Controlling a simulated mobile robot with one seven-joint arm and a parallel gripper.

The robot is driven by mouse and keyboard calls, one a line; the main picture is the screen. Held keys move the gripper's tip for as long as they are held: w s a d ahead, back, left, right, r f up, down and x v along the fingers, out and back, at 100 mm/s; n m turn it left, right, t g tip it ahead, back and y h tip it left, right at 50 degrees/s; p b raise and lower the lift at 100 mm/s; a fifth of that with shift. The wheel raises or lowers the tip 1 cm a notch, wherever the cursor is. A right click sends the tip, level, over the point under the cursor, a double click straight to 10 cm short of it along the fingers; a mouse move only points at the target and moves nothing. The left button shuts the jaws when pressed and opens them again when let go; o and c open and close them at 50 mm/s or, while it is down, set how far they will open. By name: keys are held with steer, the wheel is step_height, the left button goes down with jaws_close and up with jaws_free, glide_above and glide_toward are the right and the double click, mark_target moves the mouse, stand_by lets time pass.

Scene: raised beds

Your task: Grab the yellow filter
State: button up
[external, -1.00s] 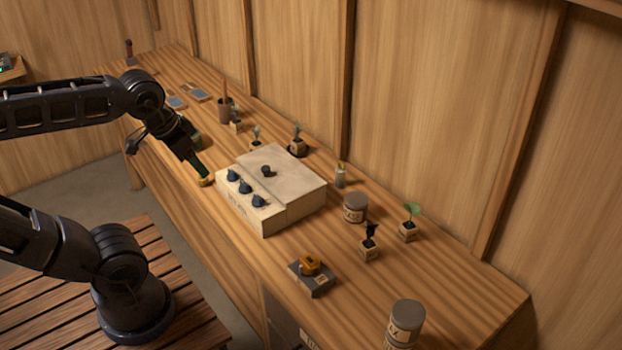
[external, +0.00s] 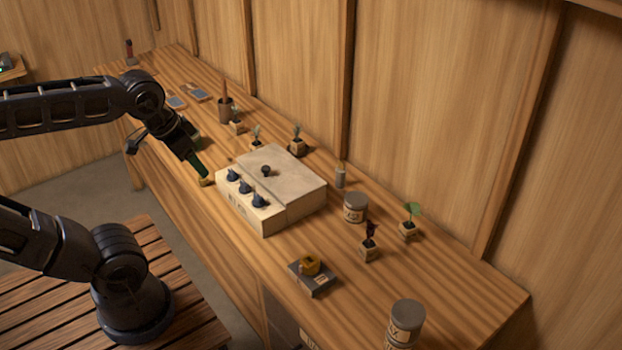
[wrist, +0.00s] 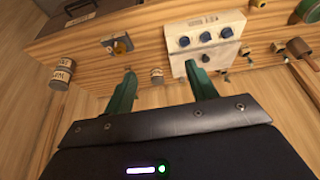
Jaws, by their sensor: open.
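A small yellow piece (external: 310,264), apparently the yellow filter, sits on a dark grey box (external: 318,287) near the front edge of the bench. It also shows in the wrist view (wrist: 122,46), beyond and left of my fingers. My gripper (external: 203,174) is at the bench's front edge, left of the white box and well apart from the yellow piece. In the wrist view my gripper (wrist: 161,72) has its two green fingers spread wide, with nothing held between them.
A white box (external: 293,183) with blue knobs stands between my gripper and the yellow piece. Grey-lidded cans (external: 355,208) and small potted plants (external: 408,230) stand to its right. More pots stand behind it.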

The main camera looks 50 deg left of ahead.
steer(key=m+h, duration=0.2)
steer(key=m, duration=0.4)
glide_above(340, 169)
steer(key=s+a, duration=0.2)
steer(key=s, duration=0.1)
step_height(340, 169, down, 21)
steer(key=shift+g, duration=0.3)
steer(key=shift+d+x, duration=0.2)
steer(key=shift+x, duration=4.75)
steer(key=c, duration=1.1)
steer(key=shift+r, duration=0.15)
